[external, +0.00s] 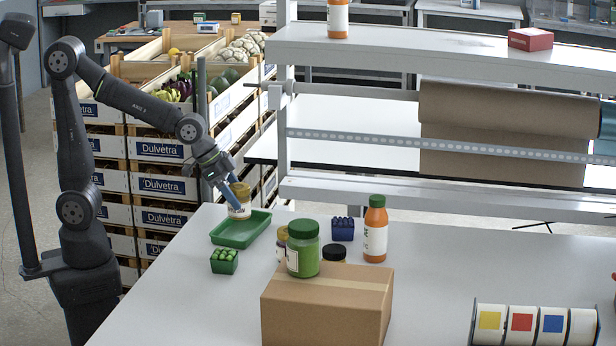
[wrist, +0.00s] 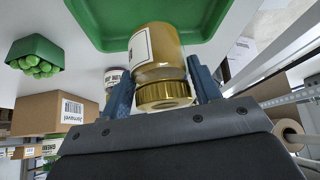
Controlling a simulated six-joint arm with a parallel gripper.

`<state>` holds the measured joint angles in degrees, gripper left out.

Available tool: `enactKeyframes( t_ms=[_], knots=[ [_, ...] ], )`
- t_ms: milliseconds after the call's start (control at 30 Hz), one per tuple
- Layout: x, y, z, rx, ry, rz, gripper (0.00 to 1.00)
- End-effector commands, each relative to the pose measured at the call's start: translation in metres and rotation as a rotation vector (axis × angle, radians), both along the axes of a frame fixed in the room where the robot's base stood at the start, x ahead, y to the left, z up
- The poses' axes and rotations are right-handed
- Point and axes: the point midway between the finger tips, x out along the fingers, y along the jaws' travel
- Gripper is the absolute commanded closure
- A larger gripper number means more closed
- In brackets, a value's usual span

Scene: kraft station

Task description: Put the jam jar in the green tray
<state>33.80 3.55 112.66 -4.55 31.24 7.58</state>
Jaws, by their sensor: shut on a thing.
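My gripper (external: 236,193) is shut on a yellow-brown jar (external: 240,211) with a white label. The wrist view shows the jar (wrist: 160,50) between the two blue fingers (wrist: 164,85), its gold lid toward my gripper. I cannot read its label. The green tray (external: 233,241) lies on the table, and the jar is at its back edge in the external view. The tray (wrist: 100,22) fills the top of the wrist view behind the jar. I cannot tell whether the jar touches the tray. No object shows in the visible part of the tray.
A green punnet (external: 224,262) stands in front of the tray. A green jar (external: 303,250) stands on a cardboard box (external: 328,300), with small jars beside it. A blue punnet (external: 342,229) and an orange bottle (external: 375,230) are farther right. Stacked crates (external: 160,185) stand behind.

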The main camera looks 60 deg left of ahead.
Motion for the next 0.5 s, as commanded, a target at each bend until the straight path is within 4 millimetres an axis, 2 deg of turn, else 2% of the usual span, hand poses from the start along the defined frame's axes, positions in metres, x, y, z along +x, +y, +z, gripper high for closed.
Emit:
enactKeyframes(
  t_ms=[133,333,500],
  knots=[
    [0.006,0.003,-0.007,-0.001,-0.002,0.0,0.77],
    [0.005,0.003,-0.036,0.001,0.001,0.0,0.77],
    [0.006,0.002,-0.043,-0.001,-0.003,0.001,0.77]
  ],
)
